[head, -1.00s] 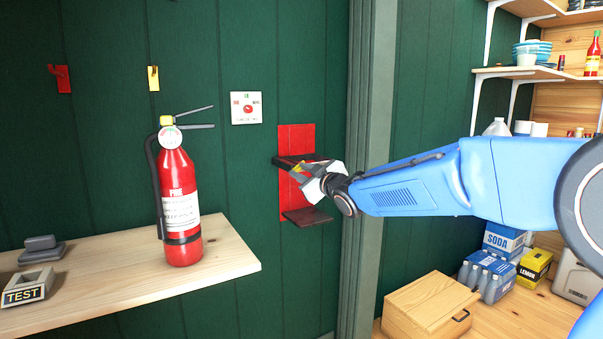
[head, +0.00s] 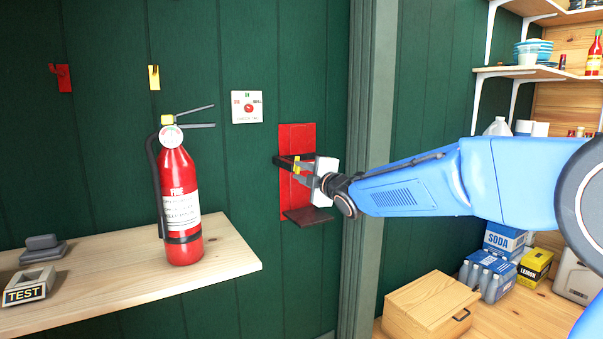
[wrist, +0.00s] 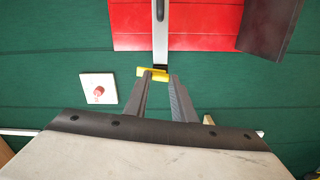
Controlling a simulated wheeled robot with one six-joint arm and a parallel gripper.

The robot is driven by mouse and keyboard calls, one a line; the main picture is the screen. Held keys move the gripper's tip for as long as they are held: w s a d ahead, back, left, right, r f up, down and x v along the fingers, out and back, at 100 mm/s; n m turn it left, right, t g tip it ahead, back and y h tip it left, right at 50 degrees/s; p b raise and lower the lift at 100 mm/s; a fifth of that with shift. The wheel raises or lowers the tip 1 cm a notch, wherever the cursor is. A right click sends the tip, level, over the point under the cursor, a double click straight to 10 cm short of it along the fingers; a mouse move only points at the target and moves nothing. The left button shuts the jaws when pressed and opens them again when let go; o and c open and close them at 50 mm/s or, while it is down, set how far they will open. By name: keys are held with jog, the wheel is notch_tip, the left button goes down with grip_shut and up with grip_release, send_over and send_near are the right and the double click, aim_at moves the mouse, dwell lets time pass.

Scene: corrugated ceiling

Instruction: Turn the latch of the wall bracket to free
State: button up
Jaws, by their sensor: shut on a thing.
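The wall bracket (head: 297,136) is a red plate on the green wall, with a dark band across its middle and a dark ledge at its foot. It also shows at the top of the wrist view (wrist: 212,27). The yellow latch (head: 297,166) is at the front of the band; in the wrist view the latch (wrist: 150,74) lies crosswise at the end of a grey strip. My gripper (wrist: 159,78) is shut on the latch, and its fingers hide part of it. In the head view my gripper (head: 303,172) reaches in from the right.
A red fire extinguisher (head: 180,205) stands on the wooden shelf (head: 228,250) left of the bracket. A white panel with a red button (head: 248,107) is on the wall up and left of the bracket. A grey-green post (head: 366,250) stands just right of it.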

jog(key=shift+f+n, duration=0.15)
jog(key=shift+n, duration=0.55)
jog(key=o, duration=1.1)
jog(key=shift+c, duration=0.2)
jog(key=shift+s+d, duration=0.1)
jog(key=v, duration=1.7)
jog(key=shift+s+d, duration=0.1)
